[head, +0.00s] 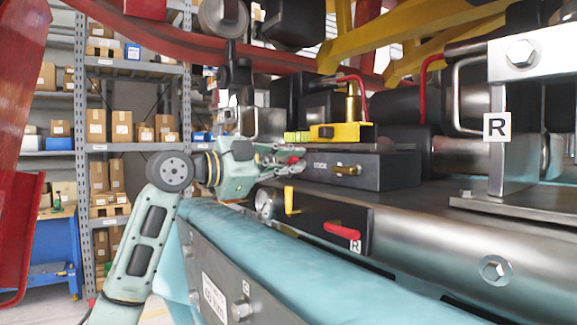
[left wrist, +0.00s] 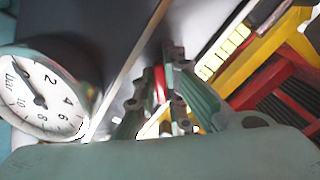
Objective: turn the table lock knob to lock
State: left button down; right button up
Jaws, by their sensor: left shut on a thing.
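My left gripper (head: 291,160) reaches in from the left to the left end of a dark grey box (head: 375,172). Its fingers are shut on a small red knob (head: 294,159). In the left wrist view the red knob (left wrist: 159,84) shows as a red strip between the fingers (left wrist: 165,88), mostly hidden by them. Which way the knob points cannot be told. The box front has small white lettering, too small to read surely, and a brass-coloured latch or handle (head: 347,169). My right gripper is not in view.
A round pressure gauge (left wrist: 42,95) sits close beside the gripper. Below the box are a yellow lever (head: 290,200) and a red handle (head: 342,230) marked R. A teal padded edge (head: 300,240) runs along the front.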

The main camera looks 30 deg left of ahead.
pick_arm(q)
jog(key=shift+m, duration=0.4)
jog(key=shift+r+p, duration=0.1)
jog(key=shift+p, duration=0.3)
jog(key=m+p, duration=0.1)
jog(key=m, duration=0.1)
jog(key=shift+m, duration=0.4)
jog(key=m+p, duration=0.1)
jog(key=m, duration=0.2)
jog(key=shift+m, duration=0.7)
jog(key=c, duration=1.8)
grip_release()
jog(key=shift+s, duration=0.1)
jog(key=shift+c, duration=0.2)
